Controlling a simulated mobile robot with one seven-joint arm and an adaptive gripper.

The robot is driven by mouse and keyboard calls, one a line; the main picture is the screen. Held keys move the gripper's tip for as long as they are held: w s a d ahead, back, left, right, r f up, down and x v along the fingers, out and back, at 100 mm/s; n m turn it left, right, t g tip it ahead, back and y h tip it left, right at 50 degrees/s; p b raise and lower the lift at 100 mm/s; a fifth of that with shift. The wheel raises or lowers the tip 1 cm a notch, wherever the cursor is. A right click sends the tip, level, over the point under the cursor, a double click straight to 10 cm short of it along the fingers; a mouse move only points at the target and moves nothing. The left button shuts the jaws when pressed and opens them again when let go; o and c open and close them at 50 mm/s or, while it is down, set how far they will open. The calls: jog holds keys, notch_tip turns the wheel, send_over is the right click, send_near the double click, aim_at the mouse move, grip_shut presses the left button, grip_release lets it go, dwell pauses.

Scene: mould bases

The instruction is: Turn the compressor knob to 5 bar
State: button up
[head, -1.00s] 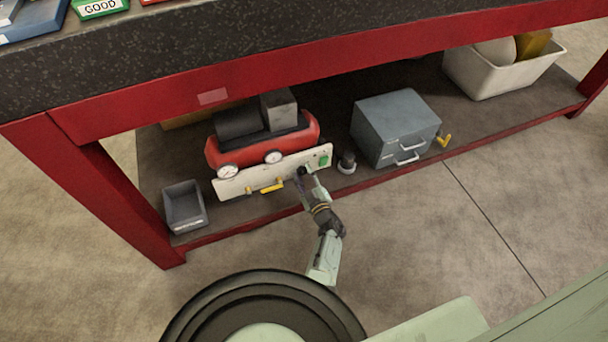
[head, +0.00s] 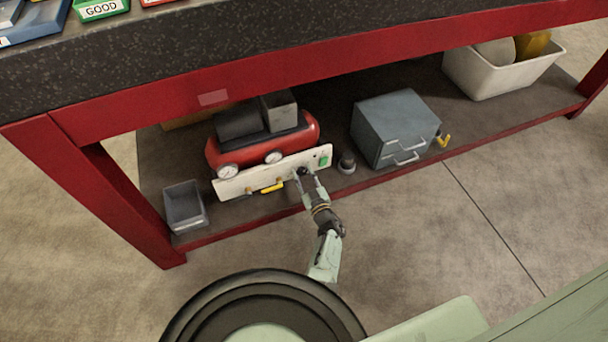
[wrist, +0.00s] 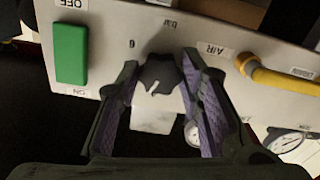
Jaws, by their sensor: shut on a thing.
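The compressor (head: 230,152) is red, with a white front panel (head: 236,186), on the lower shelf. Its black knob (wrist: 158,76) sits on the panel between my two purple-padded fingers. A pale pointer mark shows on the knob, aimed down-left in the wrist view. The panel lettering appears upside down there; a "bar" label and one digit are legible near the knob, and other scale marks are hidden. My gripper (head: 307,181) reaches the panel from the front and is shut on the knob. It also shows in the wrist view (wrist: 160,88).
A green ON/OFF switch (wrist: 71,53) is beside the knob. A yellow handle (wrist: 283,80) is on its other side, near the AIR label. Gauges (head: 273,157), a grey bin (head: 184,206) and a grey-blue box (head: 393,127) are nearby. The red shelf edge runs below.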

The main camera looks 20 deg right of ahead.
jog(key=m, duration=0.3)
jog(key=shift+m, duration=0.4)
jog(key=shift+m+p, duration=0.4)
jog(key=shift+m, duration=1.4)
jog(key=o, duration=1.2)
jog(key=shift+c, duration=0.2)
jog(key=shift+r, duration=0.1)
jog(key=shift+r, duration=4.95)
